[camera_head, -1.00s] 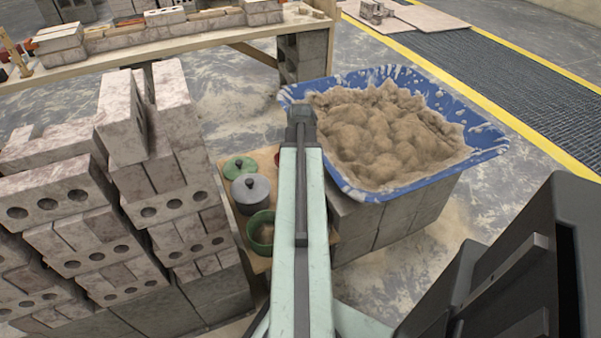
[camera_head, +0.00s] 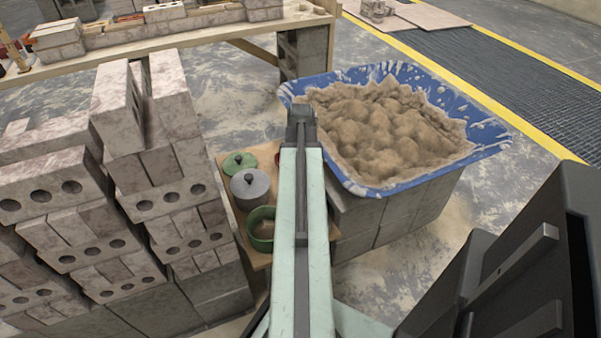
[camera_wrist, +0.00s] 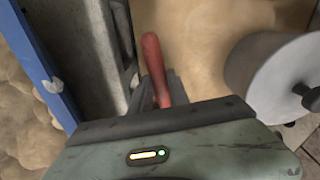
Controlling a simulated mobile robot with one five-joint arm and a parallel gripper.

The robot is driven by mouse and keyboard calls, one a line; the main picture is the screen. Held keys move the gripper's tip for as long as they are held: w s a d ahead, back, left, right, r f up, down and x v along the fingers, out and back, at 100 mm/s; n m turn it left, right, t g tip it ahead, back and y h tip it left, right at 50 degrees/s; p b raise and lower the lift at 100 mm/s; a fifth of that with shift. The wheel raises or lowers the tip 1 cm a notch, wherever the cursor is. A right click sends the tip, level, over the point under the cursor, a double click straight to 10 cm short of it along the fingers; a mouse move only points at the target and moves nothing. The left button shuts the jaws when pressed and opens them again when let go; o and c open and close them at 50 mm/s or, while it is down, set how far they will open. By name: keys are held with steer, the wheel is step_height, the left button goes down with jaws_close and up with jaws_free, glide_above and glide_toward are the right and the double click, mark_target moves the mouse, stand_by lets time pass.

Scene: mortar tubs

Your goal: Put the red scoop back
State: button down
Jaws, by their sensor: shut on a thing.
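The red scoop's handle (camera_wrist: 152,62) shows in the wrist view. My gripper (camera_wrist: 160,92) is shut on the handle, with a dark finger on either side of it. The scoop's bowl cannot be made out. In the head view my arm hides the gripper and the scoop. A small red edge (camera_head: 277,158) shows there beside the arm, but I cannot tell what it belongs to.
A wooden board (camera_head: 229,199) holds a grey lidded pot (camera_head: 250,190), a green lid (camera_head: 239,163) and an open green pot (camera_head: 261,232). A blue tub (camera_head: 484,140) of sand stands right; stacked bricks (camera_head: 150,190) stand left.

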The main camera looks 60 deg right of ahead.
steer(key=shift+f, duration=0.2)
steer(key=c, duration=1.2)
jaws_free()
steer(key=shift+o, duration=0.2)
steer(key=shift+r, duration=0.1)
step_height(320, 180, up, 8)
steer(key=p, duration=0.8)
steer(key=shift+s+a, duration=0.1)
